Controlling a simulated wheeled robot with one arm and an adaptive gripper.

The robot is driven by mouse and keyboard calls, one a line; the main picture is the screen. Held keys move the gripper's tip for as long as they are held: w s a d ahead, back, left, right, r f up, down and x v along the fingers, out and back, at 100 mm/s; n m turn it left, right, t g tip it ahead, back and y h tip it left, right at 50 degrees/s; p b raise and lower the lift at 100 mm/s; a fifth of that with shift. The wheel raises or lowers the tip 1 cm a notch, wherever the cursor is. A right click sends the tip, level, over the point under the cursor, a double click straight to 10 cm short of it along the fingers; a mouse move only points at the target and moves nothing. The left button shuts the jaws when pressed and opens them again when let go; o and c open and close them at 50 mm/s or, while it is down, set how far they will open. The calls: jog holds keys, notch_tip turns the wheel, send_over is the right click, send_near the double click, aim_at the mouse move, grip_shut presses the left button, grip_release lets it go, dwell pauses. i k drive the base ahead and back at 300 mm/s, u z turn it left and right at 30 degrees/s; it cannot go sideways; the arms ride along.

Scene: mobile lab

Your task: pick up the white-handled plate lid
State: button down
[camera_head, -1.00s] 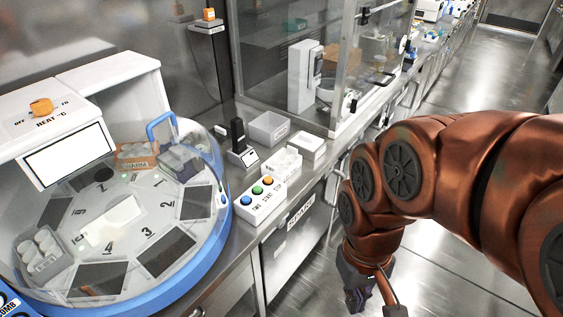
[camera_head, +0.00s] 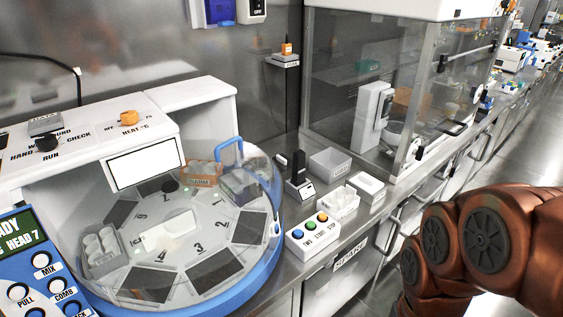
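I cannot clearly make out a white-handled plate lid. A small white tray-like piece (camera_head: 339,203) with raised lumps lies on the bench behind the button box, too small to identify. A flat white block (camera_head: 168,231) sits at the middle of the round carousel (camera_head: 222,285), under its clear cover. My copper-coloured arm is at the lower right, in front of the bench. My gripper is out of view, so its state is hidden.
A button box (camera_head: 313,234) with coloured buttons stands at the bench's front edge. Behind it are a grey open bin (camera_head: 330,162), a white box (camera_head: 367,187) and a black upright device (camera_head: 299,177). A glass-fronted cabinet (camera_head: 400,95) stands farther back. Open floor lies to the right.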

aim_at(284, 163)
jog(key=z, duration=1.2)
jog(key=i, duration=0.9)
jog(key=u, duration=3.2)
jog(key=i, duration=0.5)
jog(key=z, duration=0.05)
